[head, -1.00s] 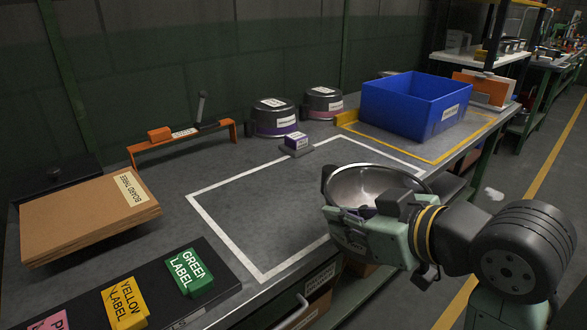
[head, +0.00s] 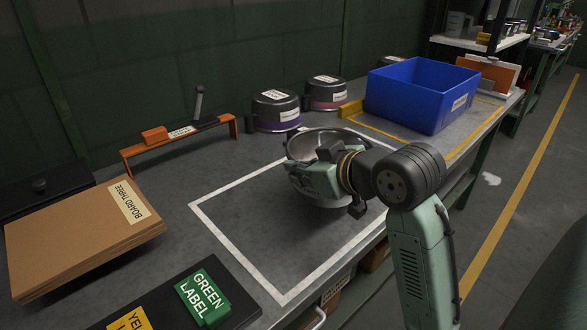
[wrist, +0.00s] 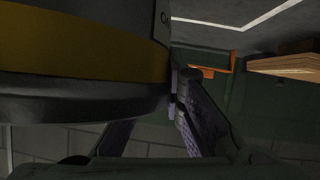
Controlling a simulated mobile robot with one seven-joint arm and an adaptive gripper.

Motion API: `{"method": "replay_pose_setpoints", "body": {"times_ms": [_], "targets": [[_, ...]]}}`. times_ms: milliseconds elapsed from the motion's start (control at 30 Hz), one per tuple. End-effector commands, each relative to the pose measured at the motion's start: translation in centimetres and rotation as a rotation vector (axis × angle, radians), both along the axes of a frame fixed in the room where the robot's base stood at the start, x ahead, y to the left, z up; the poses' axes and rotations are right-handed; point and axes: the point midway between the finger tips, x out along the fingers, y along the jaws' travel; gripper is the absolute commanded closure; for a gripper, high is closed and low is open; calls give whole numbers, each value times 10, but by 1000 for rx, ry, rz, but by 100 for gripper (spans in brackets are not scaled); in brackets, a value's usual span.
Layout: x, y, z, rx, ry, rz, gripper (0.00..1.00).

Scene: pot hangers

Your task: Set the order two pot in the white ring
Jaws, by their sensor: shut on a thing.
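My gripper (head: 308,172) is shut on the rim of a dark pot with a pale metal inside (head: 318,140). In the wrist view the held pot (wrist: 80,48) shows a yellow band and a label cut off after an "O", so I cannot read its order number. The pot's open side faces up. It is over the right back part of the white outline (head: 243,263), a rectangle marked on the grey bench. I cannot tell whether its base touches the bench. The fingers (wrist: 185,105) show beside the pot wall in the wrist view.
Two lidded pots, one purple-banded (head: 276,112) and one pink-banded (head: 325,94), stand behind. A blue bin (head: 420,95) is at back right, an orange rack (head: 180,140) at back left. Boards (head: 80,235) and a green label block (head: 203,298) lie left. The outline's left part is clear.

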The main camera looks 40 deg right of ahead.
Motion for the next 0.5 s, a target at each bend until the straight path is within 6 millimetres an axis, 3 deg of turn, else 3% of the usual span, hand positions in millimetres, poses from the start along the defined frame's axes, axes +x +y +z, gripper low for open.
{"method": "replay_pose_setpoints", "body": {"times_ms": [200,367,500], "targets": [[34,-9,-1,-3,-2,1,100],[40,-12,-6,-3,-4,-2,100],[39,-12,-25,1,-2,-3,100]]}}
